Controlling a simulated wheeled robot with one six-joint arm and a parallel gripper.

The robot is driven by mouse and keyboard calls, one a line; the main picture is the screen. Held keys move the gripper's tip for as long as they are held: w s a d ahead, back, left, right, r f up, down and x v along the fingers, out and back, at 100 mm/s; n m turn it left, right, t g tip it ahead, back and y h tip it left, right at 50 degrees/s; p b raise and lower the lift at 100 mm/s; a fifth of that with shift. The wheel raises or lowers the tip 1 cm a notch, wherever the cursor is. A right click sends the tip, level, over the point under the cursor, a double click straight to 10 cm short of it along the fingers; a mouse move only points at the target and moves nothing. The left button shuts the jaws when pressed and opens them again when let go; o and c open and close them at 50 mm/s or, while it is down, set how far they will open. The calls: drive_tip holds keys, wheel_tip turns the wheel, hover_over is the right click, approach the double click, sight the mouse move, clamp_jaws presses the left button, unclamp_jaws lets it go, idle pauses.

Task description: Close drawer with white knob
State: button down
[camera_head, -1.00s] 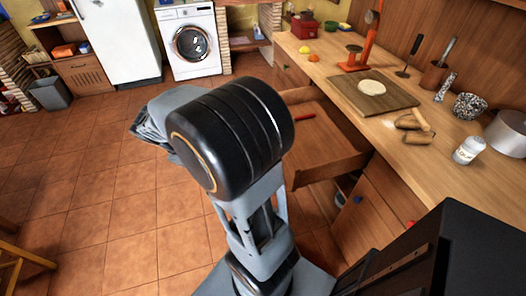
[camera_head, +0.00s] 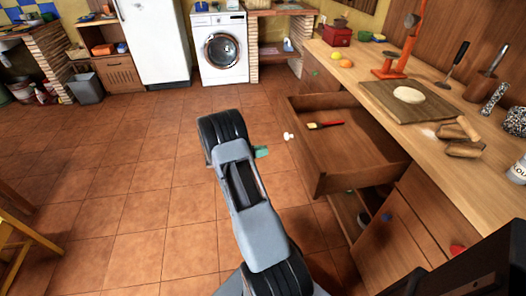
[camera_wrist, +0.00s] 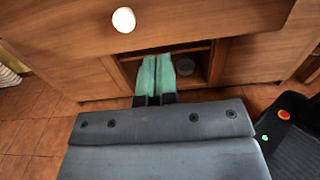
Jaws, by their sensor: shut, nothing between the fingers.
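The wooden drawer (camera_head: 350,160) stands pulled out from under the counter, with a red-handled brush (camera_head: 325,125) lying inside. Its white knob (camera_head: 288,136) is on the front panel, facing left in the head view. In the wrist view the white knob (camera_wrist: 123,20) is near the top, on the drawer front (camera_wrist: 200,25). My gripper's green fingers (camera_wrist: 157,76) are shut and empty, below the knob and apart from it. In the head view my gripper (camera_head: 262,152) shows only as a green tip left of the drawer; the arm hides the rest.
An open compartment (camera_wrist: 201,60) shows beneath the drawer, with a dark round item inside. The counter holds a cutting board (camera_head: 385,101) with dough and a red stand (camera_head: 395,65). Tiled floor (camera_head: 150,180) left of the drawer is clear.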

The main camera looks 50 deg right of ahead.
sight(296, 146)
drive_tip(key=x, duration=1.1)
drive_tip(key=shift+a, duration=0.1)
